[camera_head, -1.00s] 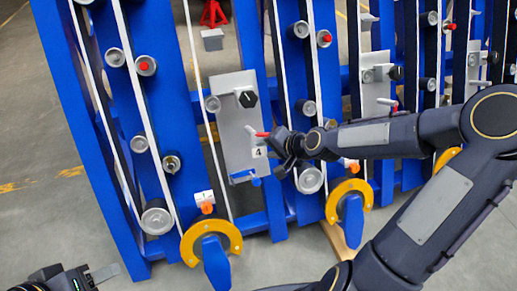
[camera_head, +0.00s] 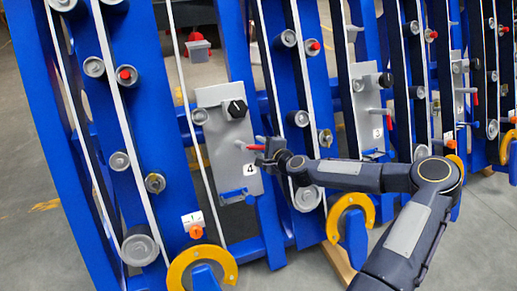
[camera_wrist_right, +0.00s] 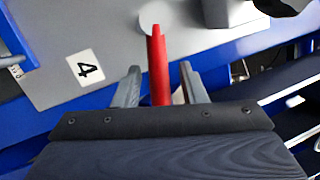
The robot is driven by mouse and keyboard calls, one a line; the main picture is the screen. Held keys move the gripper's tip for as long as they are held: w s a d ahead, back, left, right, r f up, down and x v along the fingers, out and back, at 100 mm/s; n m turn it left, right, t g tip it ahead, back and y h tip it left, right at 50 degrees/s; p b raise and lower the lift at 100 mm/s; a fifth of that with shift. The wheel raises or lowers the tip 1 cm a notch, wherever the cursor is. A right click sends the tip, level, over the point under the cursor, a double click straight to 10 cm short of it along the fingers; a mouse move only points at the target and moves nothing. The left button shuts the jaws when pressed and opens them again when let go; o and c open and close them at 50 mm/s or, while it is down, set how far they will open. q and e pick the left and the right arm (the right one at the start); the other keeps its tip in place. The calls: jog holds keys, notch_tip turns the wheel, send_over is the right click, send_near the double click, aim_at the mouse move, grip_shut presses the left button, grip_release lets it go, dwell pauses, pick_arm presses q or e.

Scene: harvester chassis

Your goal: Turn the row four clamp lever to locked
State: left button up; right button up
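The row four clamp plate (camera_head: 220,160) is a grey upright panel with a white "4" label (camera_head: 250,170). Its red-handled clamp lever (camera_head: 255,147) sticks out to the right, just above the label. My right gripper (camera_head: 266,151) is at the lever's outer end. In the right wrist view the red lever (camera_wrist_right: 158,68) lies between the two grey fingers (camera_wrist_right: 160,84), with a gap on each side, so the gripper is open around it. The label also shows there (camera_wrist_right: 85,68). My left gripper is out of view.
A black knob (camera_head: 237,108) sits above the lever and a blue part (camera_head: 237,195) below it on the plate. Blue uprights (camera_head: 285,100) with rollers flank the plate. A yellow ring (camera_head: 200,265) stands below left. Another plate labelled 3 (camera_head: 370,110) stands to the right.

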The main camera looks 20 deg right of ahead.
jog(key=shift+w+a+f, duration=0.15)
jog(key=shift+w+f, duration=0.05)
jog(key=shift+w, duration=0.45)
grip_shut()
